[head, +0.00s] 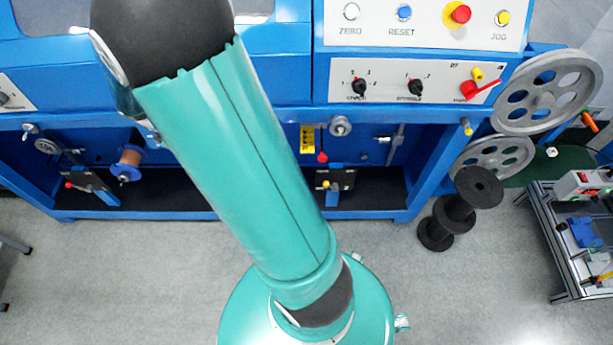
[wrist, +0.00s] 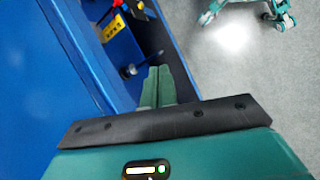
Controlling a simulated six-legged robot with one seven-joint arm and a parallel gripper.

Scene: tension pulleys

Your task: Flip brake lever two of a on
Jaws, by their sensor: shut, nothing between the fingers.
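My gripper (wrist: 158,72) shows in the wrist view with its two green fingers together and nothing between them. It points into the blue machine's recess, beside a blue panel. In the head view my arm hides the gripper. Small levers with red tips sit in the machine's lower bay: one red tip (head: 322,157) below a yellow label, and another red-tipped part (head: 68,184) at the left. In the wrist view a red tip (wrist: 117,3) shows near the top edge, beyond the fingers and apart from them. I cannot tell which is brake lever two.
The blue machine (head: 375,200) spans the view, with a panel (head: 420,82) of knobs and buttons above. A yellow label (wrist: 112,28) and a dark round knob (wrist: 128,72) lie near the fingers. Grey pulley wheels (head: 545,92) and black spools (head: 455,210) stand at right. Grey floor is clear in front.

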